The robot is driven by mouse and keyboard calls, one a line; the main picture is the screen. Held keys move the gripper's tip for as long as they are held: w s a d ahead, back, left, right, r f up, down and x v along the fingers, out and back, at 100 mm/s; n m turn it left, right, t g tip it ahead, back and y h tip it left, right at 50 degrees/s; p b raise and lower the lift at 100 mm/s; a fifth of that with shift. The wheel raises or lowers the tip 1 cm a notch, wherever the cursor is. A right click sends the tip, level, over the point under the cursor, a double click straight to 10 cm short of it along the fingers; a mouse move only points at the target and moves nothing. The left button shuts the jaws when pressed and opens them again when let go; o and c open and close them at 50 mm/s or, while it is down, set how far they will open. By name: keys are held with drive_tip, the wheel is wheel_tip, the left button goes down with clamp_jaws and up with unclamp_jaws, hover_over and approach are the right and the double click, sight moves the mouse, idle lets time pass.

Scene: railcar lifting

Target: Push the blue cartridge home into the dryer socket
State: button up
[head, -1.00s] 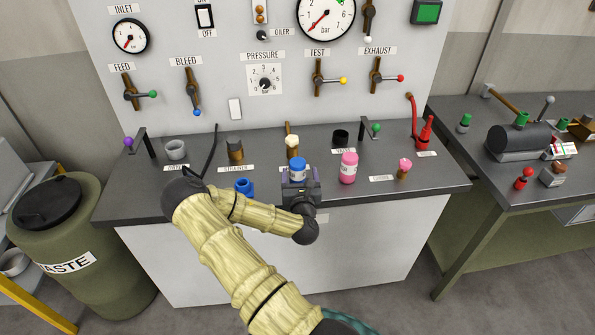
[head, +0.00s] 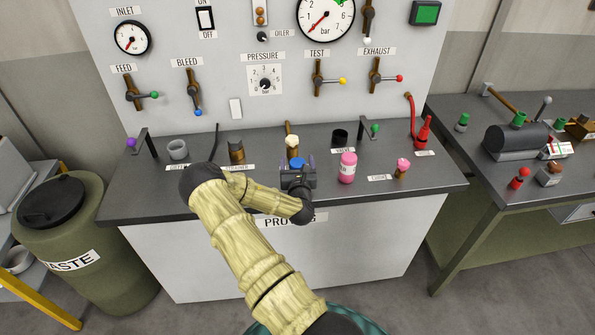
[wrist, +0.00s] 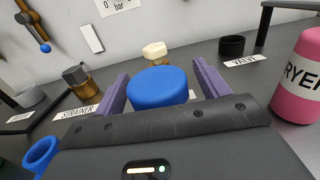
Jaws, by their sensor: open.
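The blue cartridge (head: 297,163) stands upright on the dark bench. Its round blue top (wrist: 158,88) shows between the fingers in the wrist view; its lower part is hidden behind my gripper. My gripper (head: 297,165) is open, its two purple fingers on either side of the top. A gap shows on the right; on the left I cannot tell whether the finger touches. A pink bottle (head: 347,167) whose lettering ends in "RYER" (wrist: 301,76) stands to the right. No socket shows under the cartridge, so I cannot tell how deep it sits.
A white-topped post (head: 292,142) stands behind the cartridge. A black cup (head: 340,136) is at the back right. A brass strainer (head: 236,151) and a grey cup (head: 177,150) stand left. A hollow blue piece (wrist: 40,152) lies near my gripper's left side.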

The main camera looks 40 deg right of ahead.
idle(0.5)
drive_tip(key=c, duration=1.2)
drive_tip(key=shift+c, duration=0.2)
drive_tip(key=shift+r, duration=0.1)
wheel_tip(320, 180, up, 10)
drive_tip(key=shift+f+b, duration=0.1)
drive_tip(key=shift+b, duration=0.95)
